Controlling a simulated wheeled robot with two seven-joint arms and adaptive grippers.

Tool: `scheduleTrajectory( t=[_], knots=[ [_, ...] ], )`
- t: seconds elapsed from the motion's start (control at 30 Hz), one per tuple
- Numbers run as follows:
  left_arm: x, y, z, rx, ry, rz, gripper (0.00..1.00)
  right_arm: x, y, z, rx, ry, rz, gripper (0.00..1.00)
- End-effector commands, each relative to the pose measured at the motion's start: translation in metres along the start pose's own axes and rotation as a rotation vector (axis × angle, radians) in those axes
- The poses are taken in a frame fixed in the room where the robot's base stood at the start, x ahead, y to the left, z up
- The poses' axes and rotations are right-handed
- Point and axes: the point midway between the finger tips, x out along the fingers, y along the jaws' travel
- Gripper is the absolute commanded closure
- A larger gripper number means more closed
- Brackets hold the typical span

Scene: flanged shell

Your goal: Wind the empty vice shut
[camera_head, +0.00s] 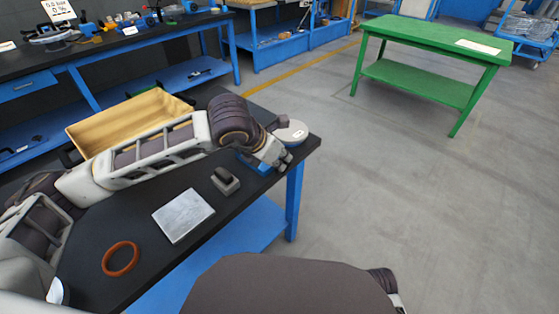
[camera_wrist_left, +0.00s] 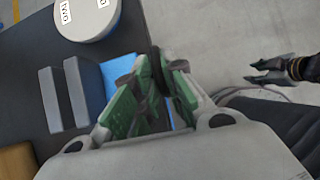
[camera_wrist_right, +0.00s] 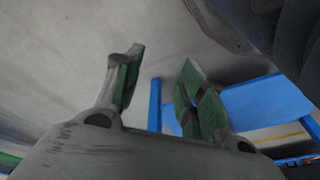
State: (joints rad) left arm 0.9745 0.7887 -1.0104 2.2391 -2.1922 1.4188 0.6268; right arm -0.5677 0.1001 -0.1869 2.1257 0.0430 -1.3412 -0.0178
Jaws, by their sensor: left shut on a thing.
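The vice shows in the left wrist view as two upright grey jaws (camera_wrist_left: 63,98) with a clear empty gap between them, beside a blue body (camera_wrist_left: 118,72). In the head view only part of the blue vice (camera_head: 254,166) shows; my left arm hides its jaws. My left gripper (camera_wrist_left: 157,72) is at the vice's near side, shut on a dark piece that looks like its handle; in the head view the gripper (camera_head: 285,160) is at the table's right end. My right gripper (camera_wrist_right: 163,68) is open and empty, away from the table; the left wrist view also shows it (camera_wrist_left: 268,72).
A labelled round white object (camera_head: 293,132) stands close beyond the left gripper. On the black table lie a wooden tray (camera_head: 84,143), a grey block with a dark top (camera_head: 226,183), a pale plate (camera_head: 183,215) and an orange ring (camera_head: 108,265). A green table (camera_head: 430,40) stands apart.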

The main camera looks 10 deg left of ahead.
Motion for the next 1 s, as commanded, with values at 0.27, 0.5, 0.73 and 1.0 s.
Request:
scheduleTrajectory(
  t=[0.27, 0.5, 0.73, 1.0],
  knots=[
    [0.000, 0.000, -0.002, 0.000, -0.017, 0.000, 1.00, -0.007, -0.002, -0.002, 0.000, 0.013, -0.005, 0.60],
    [0.000, 0.000, -0.002, 0.000, -0.021, 0.000, 1.00, -0.010, -0.003, -0.004, -0.001, 0.020, -0.006, 0.60],
    [0.000, 0.000, -0.002, 0.000, -0.021, 0.000, 1.00, -0.012, -0.003, -0.005, -0.002, 0.024, -0.006, 0.60],
    [0.000, 0.000, -0.001, 0.000, -0.021, 0.000, 0.66, -0.011, -0.003, -0.004, -0.002, 0.022, -0.006, 0.60]
  ],
)
